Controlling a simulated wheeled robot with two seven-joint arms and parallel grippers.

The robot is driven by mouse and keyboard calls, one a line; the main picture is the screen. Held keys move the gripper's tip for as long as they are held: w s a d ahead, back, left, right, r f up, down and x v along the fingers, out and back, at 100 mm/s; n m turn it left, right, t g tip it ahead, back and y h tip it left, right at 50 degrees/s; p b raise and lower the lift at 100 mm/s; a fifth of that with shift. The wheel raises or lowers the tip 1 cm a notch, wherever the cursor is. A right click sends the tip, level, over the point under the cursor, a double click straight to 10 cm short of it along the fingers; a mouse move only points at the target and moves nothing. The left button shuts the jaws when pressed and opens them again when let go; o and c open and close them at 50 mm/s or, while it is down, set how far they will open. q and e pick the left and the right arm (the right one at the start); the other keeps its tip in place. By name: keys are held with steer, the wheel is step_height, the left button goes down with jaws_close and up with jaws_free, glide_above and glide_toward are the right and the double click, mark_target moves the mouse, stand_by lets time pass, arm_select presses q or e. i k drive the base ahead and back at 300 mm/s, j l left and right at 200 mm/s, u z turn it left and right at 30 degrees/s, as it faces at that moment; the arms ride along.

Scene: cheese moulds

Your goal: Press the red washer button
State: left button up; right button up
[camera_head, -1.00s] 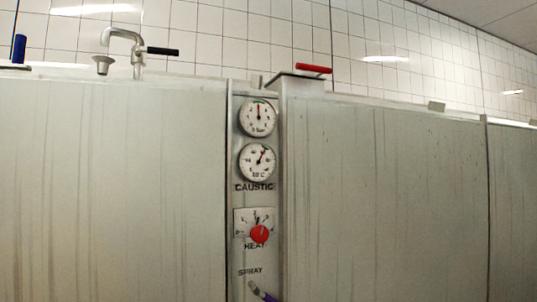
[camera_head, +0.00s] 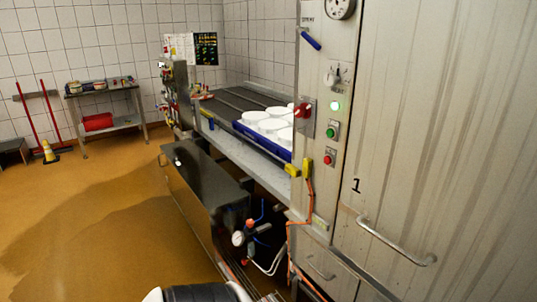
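A small round red button (camera_head: 328,159) sits low on the narrow steel control panel (camera_head: 318,72) of the washer, right of the middle of the view. A larger red knob (camera_head: 303,110) is at the panel's left edge. Neither gripper shows. A white and black part of my own body shows at the bottom edge, apart from the panel.
A conveyor holds a blue crate (camera_head: 262,137) of white moulds left of the panel. A door handle (camera_head: 395,243) juts out at the right. A dark tank (camera_head: 205,185) stands under the conveyor.

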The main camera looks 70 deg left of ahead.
mark_target(327, 159)
steer(key=u, duration=1.75)
